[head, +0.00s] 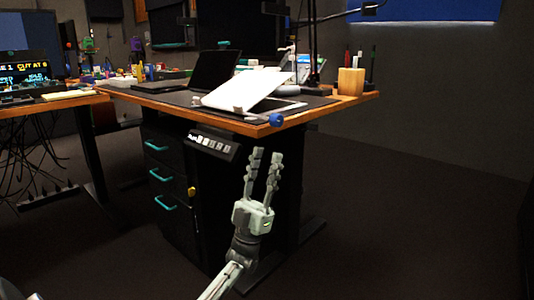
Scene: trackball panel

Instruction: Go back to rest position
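My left gripper (263,165) is at the lower middle of the head view, in front of the desk's front edge and below its top. Its two fingers point up and stand apart with nothing between them. The arm comes in from the bottom. My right gripper is not in view. A blue ball (276,120), perhaps the trackball, sits at the front corner of the desk (241,127), above the fingertips and apart from them in the picture.
A white tilted panel (246,90) and a dark laptop (214,71) are on the desk. A wooden pen cup (351,81) stands at its right end. A black drawer cabinet (168,177) with teal handles is below. The floor at right (420,220) is clear.

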